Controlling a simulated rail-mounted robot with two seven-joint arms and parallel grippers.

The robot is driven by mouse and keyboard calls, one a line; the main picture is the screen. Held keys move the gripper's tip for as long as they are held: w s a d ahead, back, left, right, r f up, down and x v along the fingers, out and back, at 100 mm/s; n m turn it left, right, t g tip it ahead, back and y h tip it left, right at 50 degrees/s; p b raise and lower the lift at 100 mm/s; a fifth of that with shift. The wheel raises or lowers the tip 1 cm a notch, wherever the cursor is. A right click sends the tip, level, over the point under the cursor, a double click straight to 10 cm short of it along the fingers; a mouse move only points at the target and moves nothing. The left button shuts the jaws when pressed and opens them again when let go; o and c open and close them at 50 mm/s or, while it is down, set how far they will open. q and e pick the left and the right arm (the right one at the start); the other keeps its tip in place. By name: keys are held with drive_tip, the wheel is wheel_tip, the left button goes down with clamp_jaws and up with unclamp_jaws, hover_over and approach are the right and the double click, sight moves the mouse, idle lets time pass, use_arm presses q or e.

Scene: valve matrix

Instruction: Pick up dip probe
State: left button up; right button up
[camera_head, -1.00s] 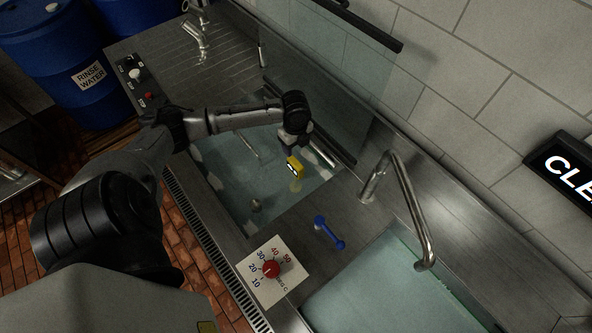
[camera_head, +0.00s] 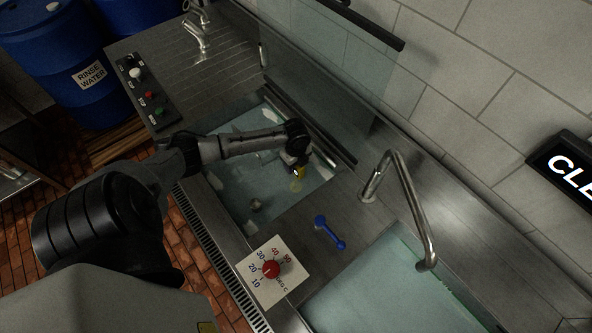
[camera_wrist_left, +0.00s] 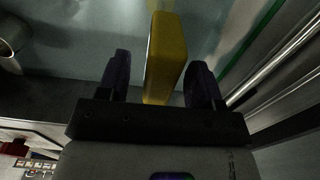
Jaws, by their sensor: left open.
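A yellow block-like thing, which I take to be the dip probe (camera_head: 299,174), stands over the water of the far tank in the head view, partly hidden by my gripper. In the left wrist view, the yellow probe (camera_wrist_left: 167,50) extends upward in the picture between my two dark fingers. My left gripper (camera_wrist_left: 159,68) is open, with a finger on each side of it and gaps showing. In the head view, the left gripper (camera_head: 298,160) is small and dark, right at the probe. My right gripper is in neither view.
The far tank (camera_head: 235,200) holds water and a small grey object (camera_head: 255,204). A blue wrench-like part (camera_head: 329,232) lies on the steel deck beside a temperature dial (camera_head: 271,269). A curved tap (camera_head: 415,205) rises over the near tank. A glass panel (camera_head: 325,100) stands behind.

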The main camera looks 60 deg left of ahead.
use_arm(q)
drive_tip(key=shift+f, duration=0.2)
drive_tip(key=c, duration=1)
